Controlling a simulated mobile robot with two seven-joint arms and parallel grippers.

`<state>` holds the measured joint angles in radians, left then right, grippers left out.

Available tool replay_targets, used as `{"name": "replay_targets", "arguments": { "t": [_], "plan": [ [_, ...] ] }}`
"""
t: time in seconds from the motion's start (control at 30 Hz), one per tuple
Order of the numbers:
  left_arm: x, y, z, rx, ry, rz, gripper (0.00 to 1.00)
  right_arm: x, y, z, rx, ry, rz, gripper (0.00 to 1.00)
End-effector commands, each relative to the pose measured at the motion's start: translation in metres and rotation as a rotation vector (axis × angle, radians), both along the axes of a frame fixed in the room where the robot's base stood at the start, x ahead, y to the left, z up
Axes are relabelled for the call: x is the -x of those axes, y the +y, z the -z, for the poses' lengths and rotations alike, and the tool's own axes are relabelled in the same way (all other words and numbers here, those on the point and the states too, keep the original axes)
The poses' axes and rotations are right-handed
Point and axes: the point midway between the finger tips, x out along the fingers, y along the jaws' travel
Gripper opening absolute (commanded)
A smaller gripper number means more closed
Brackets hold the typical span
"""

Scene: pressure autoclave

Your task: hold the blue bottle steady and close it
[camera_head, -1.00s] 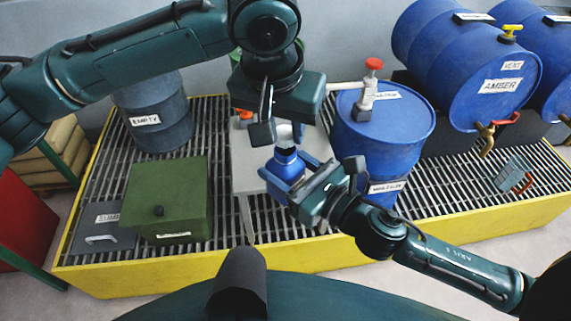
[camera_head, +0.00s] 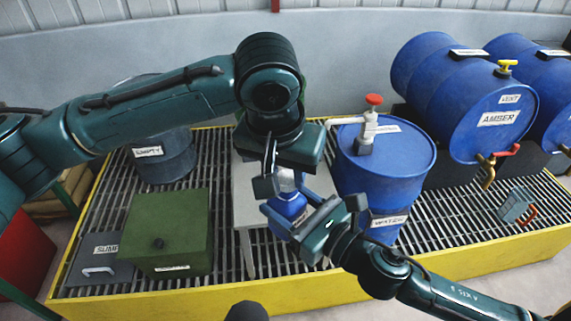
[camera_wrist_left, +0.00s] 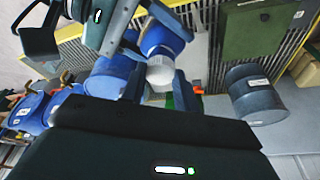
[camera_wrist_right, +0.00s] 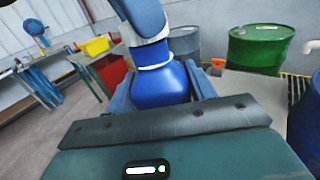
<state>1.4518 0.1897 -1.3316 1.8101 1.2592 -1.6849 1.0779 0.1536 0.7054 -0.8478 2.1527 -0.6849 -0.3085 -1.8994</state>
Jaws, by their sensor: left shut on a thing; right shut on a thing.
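The blue bottle (camera_head: 289,207) stands upright in the middle of the head view. My right gripper (camera_head: 312,212) is shut around its body from the right; the bottle (camera_wrist_right: 160,88) also shows between the fingers in the right wrist view. My left gripper (camera_head: 285,187) comes from above and is shut on the white cap (camera_wrist_left: 160,73). The cap is at the bottle's neck, in line with it. The fingers partly hide the cap, so I cannot tell how fully it is seated.
A small grey table (camera_head: 243,187) is behind the bottle on the yellow-edged grating. The blue water drum (camera_head: 385,175) with a red-topped valve (camera_head: 373,100) stands close right. A green box (camera_head: 165,232) is at the left. A green drum (camera_wrist_right: 260,48) shows in the right wrist view.

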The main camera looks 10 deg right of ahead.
Motion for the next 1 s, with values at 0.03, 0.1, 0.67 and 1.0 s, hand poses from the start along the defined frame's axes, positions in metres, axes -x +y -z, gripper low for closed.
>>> {"name": "replay_targets", "arguments": {
  "t": [0.03, 0.1, 0.67, 1.0],
  "plan": [
    [0.000, 0.000, 0.000, 0.000, 0.000, 0.000, 0.10, 0.000, 0.000, -0.001, -0.001, -0.002, 0.000, 0.08],
    [0.000, 0.000, 0.000, 0.000, 0.000, 0.000, 0.10, 0.000, 0.000, -0.001, -0.001, -0.002, 0.000, 0.08],
    [0.000, 0.000, 0.004, 0.000, 0.002, 0.000, 0.10, 0.000, 0.000, -0.001, -0.001, -0.002, 0.000, 0.08],
    [0.000, 0.000, 0.011, 0.000, 0.001, 0.000, 0.10, 0.000, 0.000, -0.001, -0.001, -0.002, 0.000, 0.08]
  ]
}}
